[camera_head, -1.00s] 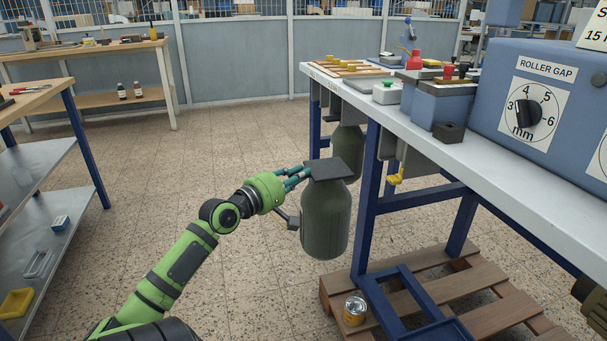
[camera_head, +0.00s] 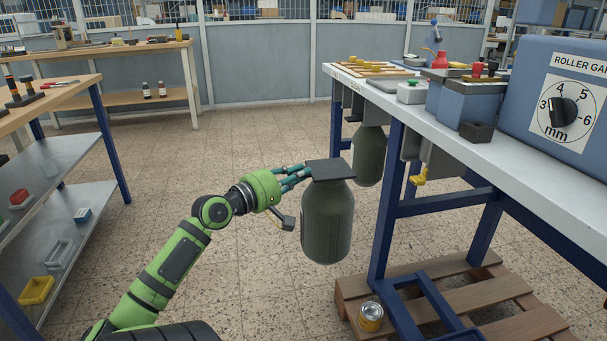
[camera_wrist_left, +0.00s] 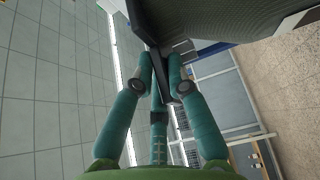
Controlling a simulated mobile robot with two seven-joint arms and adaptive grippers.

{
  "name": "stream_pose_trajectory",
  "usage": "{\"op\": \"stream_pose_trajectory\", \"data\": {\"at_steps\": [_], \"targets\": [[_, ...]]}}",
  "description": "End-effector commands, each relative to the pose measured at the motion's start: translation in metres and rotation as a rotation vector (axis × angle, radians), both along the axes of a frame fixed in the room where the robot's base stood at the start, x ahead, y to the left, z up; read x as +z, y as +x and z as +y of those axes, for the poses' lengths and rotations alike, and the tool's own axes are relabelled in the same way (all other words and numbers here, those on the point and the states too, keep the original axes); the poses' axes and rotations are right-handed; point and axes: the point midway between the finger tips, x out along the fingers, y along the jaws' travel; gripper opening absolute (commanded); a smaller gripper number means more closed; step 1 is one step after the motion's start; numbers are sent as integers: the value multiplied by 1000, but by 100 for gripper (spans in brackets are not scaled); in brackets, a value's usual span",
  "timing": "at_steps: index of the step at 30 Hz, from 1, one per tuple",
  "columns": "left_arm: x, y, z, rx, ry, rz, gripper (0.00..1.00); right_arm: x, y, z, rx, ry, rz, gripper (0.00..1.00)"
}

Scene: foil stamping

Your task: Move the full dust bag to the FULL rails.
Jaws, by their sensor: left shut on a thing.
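A dark green, bulging dust bag (camera_head: 327,222) with a flat square dark plate (camera_head: 330,170) on top hangs upright in the head view, clear of the floor. My left gripper (camera_head: 302,177) has its teal fingers shut at the plate's left edge. In the left wrist view the fingers (camera_wrist_left: 160,75) close on the dark plate, and the bag (camera_wrist_left: 235,18) fills the top right. A second green dust bag (camera_head: 369,155) hangs under the workbench behind the held one. I cannot tell which rails are marked FULL. My right gripper is out of view.
The workbench (camera_head: 455,145) with blue legs stands on the right over a wooden pallet (camera_head: 480,300). A yellow lever (camera_head: 420,174) hangs below the bench. A shelf unit (camera_head: 75,195) stands left. Open floor lies between.

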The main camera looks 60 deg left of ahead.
Motion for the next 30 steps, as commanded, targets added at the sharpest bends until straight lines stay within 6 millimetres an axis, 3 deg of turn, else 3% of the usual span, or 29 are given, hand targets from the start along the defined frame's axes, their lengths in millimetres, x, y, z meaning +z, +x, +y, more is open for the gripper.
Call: {"op": "stream_pose_trajectory", "data": {"at_steps": [30], "targets": [[0,-47,20,1,-1,-3,0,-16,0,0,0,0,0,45]]}}
